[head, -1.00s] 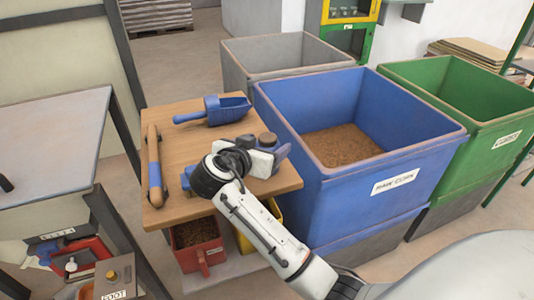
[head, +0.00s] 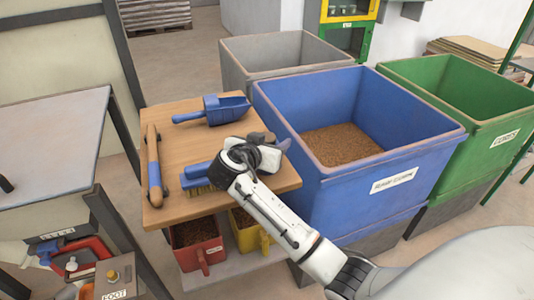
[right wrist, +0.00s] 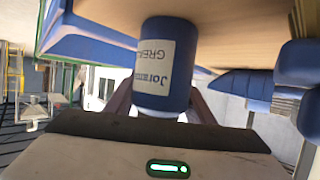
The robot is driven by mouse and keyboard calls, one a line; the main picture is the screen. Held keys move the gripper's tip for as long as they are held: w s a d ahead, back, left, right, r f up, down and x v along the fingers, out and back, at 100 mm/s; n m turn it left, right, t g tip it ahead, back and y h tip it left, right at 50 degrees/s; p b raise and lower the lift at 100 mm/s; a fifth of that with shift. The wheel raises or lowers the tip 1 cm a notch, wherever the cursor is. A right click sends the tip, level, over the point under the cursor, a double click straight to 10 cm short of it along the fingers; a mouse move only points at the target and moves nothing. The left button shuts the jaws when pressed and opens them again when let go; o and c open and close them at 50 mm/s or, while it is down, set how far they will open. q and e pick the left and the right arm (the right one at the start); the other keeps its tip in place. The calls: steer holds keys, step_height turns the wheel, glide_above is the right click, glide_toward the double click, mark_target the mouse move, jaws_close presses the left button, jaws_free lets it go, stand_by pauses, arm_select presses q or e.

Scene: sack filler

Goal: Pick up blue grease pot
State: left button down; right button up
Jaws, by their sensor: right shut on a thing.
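The blue grease pot (right wrist: 165,65) with a white label shows in the right wrist view, between the fingers of my right gripper (right wrist: 160,104), which is shut on it. Whether the pot touches the table cannot be told. In the head view my right gripper (head: 264,142) is over the right part of the wooden table (head: 205,205), beside the blue bin; my wrist hides most of the pot there. My left gripper is not in view.
A blue scoop (head: 213,110), a blue-banded wooden tool (head: 153,165) and a blue brush (head: 195,176) lie on the table. The blue bin (head: 395,195) of grain stands close on the right. Red (head: 197,252) and yellow (head: 248,238) containers sit below.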

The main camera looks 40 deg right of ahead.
steer(key=shift+r, duration=0.1)
step_height(320, 180, up, 10)
stand_by(0.4)
stand_by(1.1)
steer(key=shift+a, duration=0.1)
stand_by(0.5)
